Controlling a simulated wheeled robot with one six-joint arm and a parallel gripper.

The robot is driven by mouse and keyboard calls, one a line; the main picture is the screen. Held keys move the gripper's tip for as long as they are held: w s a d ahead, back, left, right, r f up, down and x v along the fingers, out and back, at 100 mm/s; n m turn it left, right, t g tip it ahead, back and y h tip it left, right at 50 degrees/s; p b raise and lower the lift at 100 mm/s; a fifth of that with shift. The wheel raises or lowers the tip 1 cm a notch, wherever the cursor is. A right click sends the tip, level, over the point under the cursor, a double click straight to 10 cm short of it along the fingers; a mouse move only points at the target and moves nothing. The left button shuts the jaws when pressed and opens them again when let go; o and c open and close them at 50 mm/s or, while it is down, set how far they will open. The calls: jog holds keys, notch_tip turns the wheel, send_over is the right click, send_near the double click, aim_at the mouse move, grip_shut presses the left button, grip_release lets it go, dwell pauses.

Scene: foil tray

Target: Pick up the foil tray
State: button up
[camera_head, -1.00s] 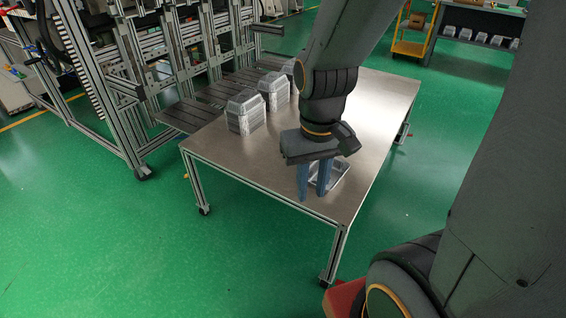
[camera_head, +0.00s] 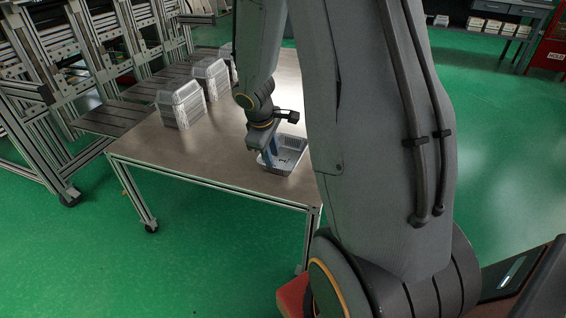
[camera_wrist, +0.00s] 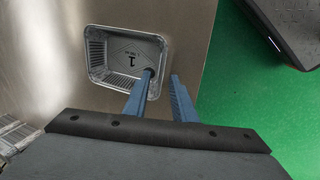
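A shiny foil tray (camera_head: 291,146) lies open side up on the metal table, near its front right part. It also shows in the wrist view (camera_wrist: 112,52), with a mark like a 1 on its floor. My gripper (camera_head: 267,160) is low at the tray's left side in the head view. In the wrist view my gripper (camera_wrist: 162,76) has its two blue fingers apart. One fingertip overlaps the tray's inside and the other is outside its right wall. Contact with the wall cannot be told. My arm hides part of the tray's surroundings in the head view.
Stacks of foil trays (camera_head: 181,106) stand on the table's left side, with more behind (camera_head: 211,79). The metal table (camera_head: 225,150) is bare around the single tray. A slatted frame machine (camera_head: 90,60) adjoins the table's left. Green floor (camera_wrist: 235,95) lies beyond the table edge.

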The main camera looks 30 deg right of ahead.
aim_at(275, 168)
jog(key=b+x, duration=0.2)
jog(key=x, duration=0.5)
jog(key=shift+f+b, duration=0.2)
jog(key=shift+b, duration=0.1)
jog(key=shift+c, duration=0.4)
grip_shut()
